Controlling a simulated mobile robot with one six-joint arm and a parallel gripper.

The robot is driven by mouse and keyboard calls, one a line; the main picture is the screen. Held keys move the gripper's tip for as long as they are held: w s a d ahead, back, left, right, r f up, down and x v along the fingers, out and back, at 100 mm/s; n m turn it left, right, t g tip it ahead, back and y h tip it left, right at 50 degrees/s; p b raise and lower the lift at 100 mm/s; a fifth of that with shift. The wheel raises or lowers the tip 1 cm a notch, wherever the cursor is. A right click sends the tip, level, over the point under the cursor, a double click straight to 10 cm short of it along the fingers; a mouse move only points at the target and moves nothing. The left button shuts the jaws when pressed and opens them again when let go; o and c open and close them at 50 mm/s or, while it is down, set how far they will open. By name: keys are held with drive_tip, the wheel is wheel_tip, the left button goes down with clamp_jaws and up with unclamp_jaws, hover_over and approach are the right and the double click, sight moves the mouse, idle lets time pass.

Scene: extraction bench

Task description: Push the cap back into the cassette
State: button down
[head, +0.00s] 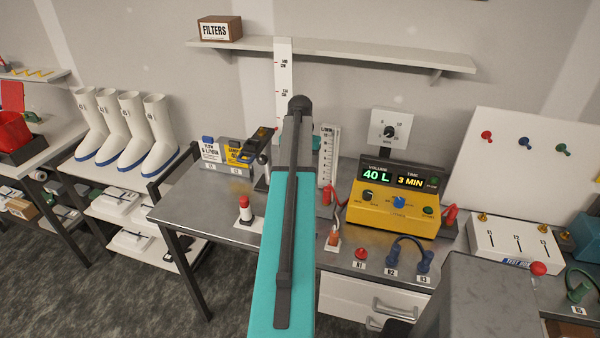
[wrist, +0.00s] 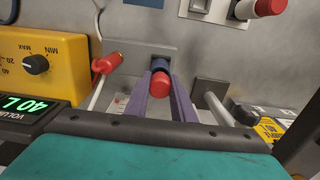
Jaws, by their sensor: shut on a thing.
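In the wrist view, the two purple fingers of my gripper (wrist: 167,98) are closed around a small piece with a rounded red end, which looks like the cap (wrist: 160,84). A dark blue part (wrist: 161,66) shows directly behind the red end, between the fingertips. I cannot tell whether that blue part belongs to the cassette, or whether the cap is seated in it. In the head view my own arm hides the gripper and the held piece.
The yellow pump box (head: 398,205) stands right of the arm, with a red connector (wrist: 106,63) on a white tube close to the fingers. A red-topped white cylinder (head: 244,208) stands left of the arm. Red plug R1 (head: 361,254) sits at the front edge.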

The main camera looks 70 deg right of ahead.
drive_tip(key=shift+f, duration=0.55)
drive_tip(key=shift+r, duration=0.3)
drive_tip(key=shift+r, duration=0.3)
idle(0.5)
drive_tip(key=shift+s+r, duration=0.15)
